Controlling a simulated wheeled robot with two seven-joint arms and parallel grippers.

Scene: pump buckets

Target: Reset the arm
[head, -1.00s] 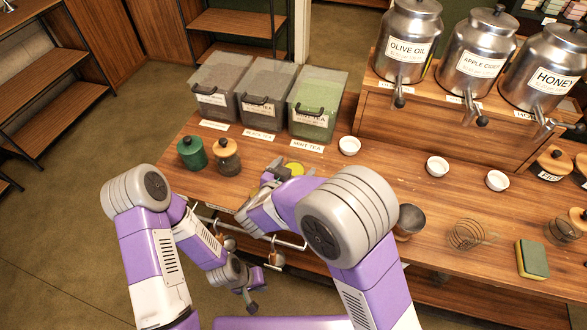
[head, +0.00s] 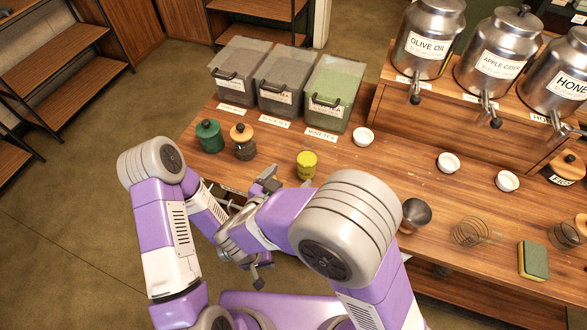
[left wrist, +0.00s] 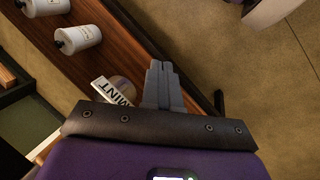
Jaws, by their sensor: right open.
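My right gripper (head: 268,182) is at the counter's front edge, open and empty. It is apart from a small yellow-green tin (head: 306,165), which stands upright on the counter. My left gripper (head: 258,280) hangs low in front of the counter, partly hidden by my right arm in the head view. In the left wrist view its fingers (left wrist: 162,82) are together, with nothing visible between them.
Green (head: 209,136) and dark wooden-lidded (head: 243,141) jars stand left of the tin. Tea bins (head: 334,92) and metal dispensers (head: 424,38) stand behind. The left wrist view shows white canisters (left wrist: 78,38). Open floor lies left.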

